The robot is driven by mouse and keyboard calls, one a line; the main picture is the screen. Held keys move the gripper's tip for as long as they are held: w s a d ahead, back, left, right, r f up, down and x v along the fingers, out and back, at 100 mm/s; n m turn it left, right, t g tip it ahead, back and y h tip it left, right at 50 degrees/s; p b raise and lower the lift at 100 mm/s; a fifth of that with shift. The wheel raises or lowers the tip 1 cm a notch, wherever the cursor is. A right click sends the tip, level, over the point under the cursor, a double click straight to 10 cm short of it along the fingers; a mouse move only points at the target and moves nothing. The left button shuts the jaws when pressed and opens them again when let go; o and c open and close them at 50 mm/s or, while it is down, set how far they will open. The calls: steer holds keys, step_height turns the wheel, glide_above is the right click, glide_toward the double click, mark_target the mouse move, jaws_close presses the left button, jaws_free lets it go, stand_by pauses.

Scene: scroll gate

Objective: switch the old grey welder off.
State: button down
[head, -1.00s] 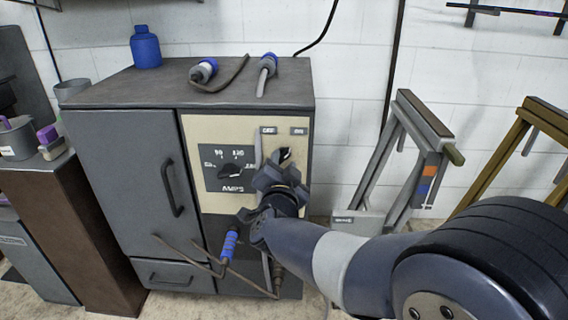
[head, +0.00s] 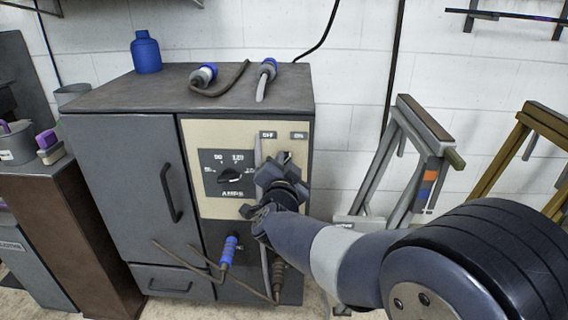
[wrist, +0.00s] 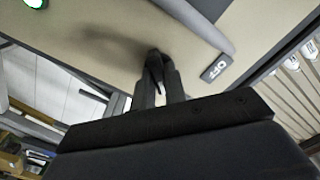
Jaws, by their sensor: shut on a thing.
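The grey welder (head: 120,150) stands against the wall with a beige front panel (head: 222,206). An OFF label (head: 268,134) and an ON label (head: 299,134) sit at the panel's upper right. My gripper (head: 283,166) is at the panel below these labels. In the wrist view, my gripper (wrist: 160,84) is shut on a small dark switch lever (wrist: 153,62), mostly hidden between the fingers. A small dark label (wrist: 216,67) lies right of it, its text hard to read. From the head view, my gripper hides most of the switch, so its exact setting is unclear.
An AMPS dial (head: 231,175) is left of my gripper. A grey strip-like cable (head: 258,153) runs down the panel beside it. A blue-gripped cable (head: 229,250) hangs below. Trestles (head: 420,130) stand right.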

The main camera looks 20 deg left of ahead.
steer(key=shift+r+p, duration=0.1)
steer(key=shift+p, duration=0.4)
steer(key=shift+s+a+n+p, duration=0.1)
steer(key=shift+a+n+p, duration=0.05)
steer(key=shift+n+p, duration=3.65)
steer(key=shift+a+n+p, duration=0.1)
steer(key=shift+n+p, duration=3.25)
steer(key=shift+n, duration=0.75)
steer(key=c, duration=1.5)
jaws_free()
steer(key=shift+o, duration=0.2)
steer(key=p+v, duration=0.1)
steer(key=v, duration=0.9)
steer(key=shift+s, duration=0.4)
